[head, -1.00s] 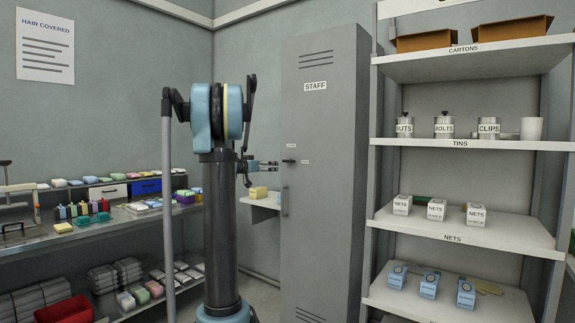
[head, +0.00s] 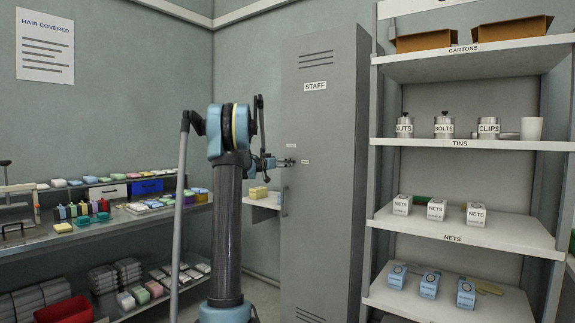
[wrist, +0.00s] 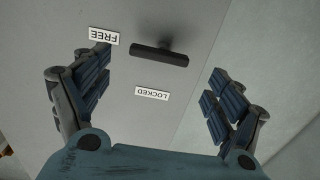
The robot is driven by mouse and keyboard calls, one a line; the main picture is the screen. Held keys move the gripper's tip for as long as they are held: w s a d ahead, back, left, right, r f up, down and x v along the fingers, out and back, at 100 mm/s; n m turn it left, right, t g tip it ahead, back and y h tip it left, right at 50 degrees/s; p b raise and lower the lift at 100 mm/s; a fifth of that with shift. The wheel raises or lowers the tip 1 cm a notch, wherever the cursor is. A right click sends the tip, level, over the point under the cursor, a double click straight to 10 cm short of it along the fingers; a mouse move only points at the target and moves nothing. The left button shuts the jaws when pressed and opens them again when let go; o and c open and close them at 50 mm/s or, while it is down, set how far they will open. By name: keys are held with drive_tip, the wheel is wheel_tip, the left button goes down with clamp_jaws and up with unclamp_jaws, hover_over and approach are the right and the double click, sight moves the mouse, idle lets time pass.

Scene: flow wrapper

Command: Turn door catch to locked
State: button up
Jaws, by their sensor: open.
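The door catch (wrist: 160,54) is a dark bar on the grey STAFF locker door (head: 318,215). In the wrist view it lies nearly crosswise, its left end near the FREE label (wrist: 104,37). The LOCKED label (wrist: 152,94) is on the near side of the bar; both labels appear upside down. My gripper (wrist: 158,70) is open, with one blue-padded finger on each side of the catch and clear gaps to it. In the head view my gripper (head: 280,162) is at the locker front and partly covers the catch area.
A vertical pull handle (head: 285,200) is on the locker door below the catch. Shelves with cartons, tins and nets (head: 465,230) stand to the right. A bench with coloured packs (head: 90,225) is on the left. A small shelf (head: 262,202) is beside the locker.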

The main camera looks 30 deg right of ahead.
drive_tip(key=x, duration=0.6)
drive_tip(key=shift+w+d, duration=0.15)
drive_tip(key=shift+d, duration=0.2)
drive_tip(key=c, duration=1.1)
